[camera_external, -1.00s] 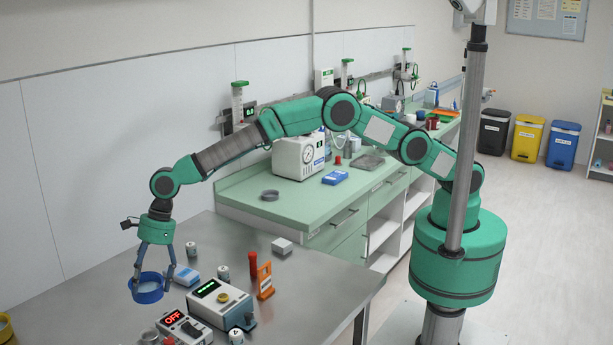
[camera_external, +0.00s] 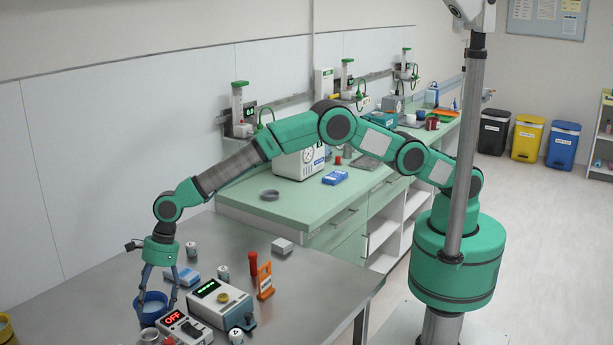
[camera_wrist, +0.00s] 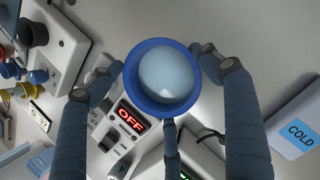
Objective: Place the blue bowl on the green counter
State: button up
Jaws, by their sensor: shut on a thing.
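The blue bowl (camera_external: 150,311) is between the fingers of my gripper (camera_external: 159,300) over the grey metal table, at the lower left of the external view. In the wrist view the bowl (camera_wrist: 185,104) has a dark blue rim and a pale, rounded inside. My gripper's fingers (camera_wrist: 158,60) lie on either side of the rim and are shut on the bowl. I cannot tell whether the bowl touches the table. The green counter (camera_external: 300,208) stands behind and to the right of the table.
The OFF device (camera_external: 186,329) and the green-display box (camera_external: 222,302) stand right beside the bowl. The COLD pack (camera_wrist: 297,128) lies close by.

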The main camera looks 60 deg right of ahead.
jog(key=shift+f, duration=0.5)
jog(key=o, duration=1.3)
jog(key=p+v, duration=0.3)
jog(key=v, duration=0.8)
jog(key=shift+w+r, duration=0.1)
jog(key=shift+d+r, duration=0.2)
jog(key=shift+r, duration=0.15)
